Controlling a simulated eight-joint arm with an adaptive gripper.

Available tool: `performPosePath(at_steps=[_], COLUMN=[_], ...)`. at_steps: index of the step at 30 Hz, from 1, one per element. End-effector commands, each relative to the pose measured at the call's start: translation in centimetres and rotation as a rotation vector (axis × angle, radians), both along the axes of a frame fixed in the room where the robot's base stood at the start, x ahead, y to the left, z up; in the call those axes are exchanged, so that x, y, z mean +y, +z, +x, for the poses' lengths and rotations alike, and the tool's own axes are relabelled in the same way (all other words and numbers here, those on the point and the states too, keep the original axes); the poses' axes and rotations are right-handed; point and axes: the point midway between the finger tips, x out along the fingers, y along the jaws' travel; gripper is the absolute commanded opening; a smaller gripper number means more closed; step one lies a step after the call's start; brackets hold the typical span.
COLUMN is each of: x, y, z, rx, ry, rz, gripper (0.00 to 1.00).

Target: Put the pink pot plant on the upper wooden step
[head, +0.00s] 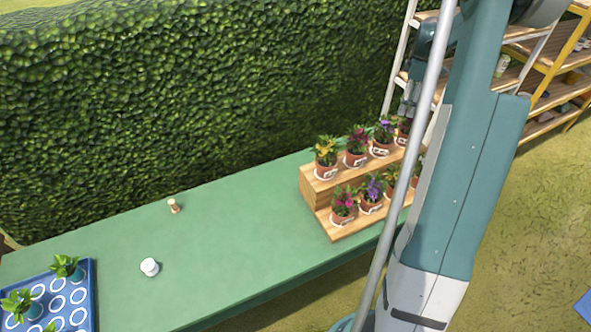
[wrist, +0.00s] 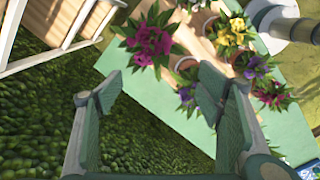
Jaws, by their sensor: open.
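A wooden two-step stand (head: 318,187) holds potted flowers on both steps. On its lower step, a pink-flowered pot (head: 343,205) stands at the left end, beside a purple one (head: 371,193). The upper step holds a yellow pot (head: 326,158), a magenta one (head: 357,145) and a purple one (head: 383,136). My arm hides part of the stand's right end. My gripper (wrist: 160,88) is open and empty, above the stand's far right end. A magenta-pink plant (wrist: 152,42) lies just beyond the fingertips in the wrist view; I cannot tell which pot it is.
The green table (head: 225,235) is mostly clear left of the stand. A small wooden object (head: 173,206) and a white one (head: 149,267) stand there. A blue tray (head: 90,290) holds green plants at the left. A hedge (head: 180,110) runs behind; shelves (head: 545,75) stand at the right.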

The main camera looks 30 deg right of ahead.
Motion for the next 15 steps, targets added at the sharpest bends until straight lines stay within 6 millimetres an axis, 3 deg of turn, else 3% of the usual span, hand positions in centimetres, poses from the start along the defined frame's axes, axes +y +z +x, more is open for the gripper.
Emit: performPosePath(at_steps=[15], x=[13.8], y=[8.3], z=[1.5], rx=[-0.090], ry=[-0.122], rz=[-0.047], gripper=[0.66])
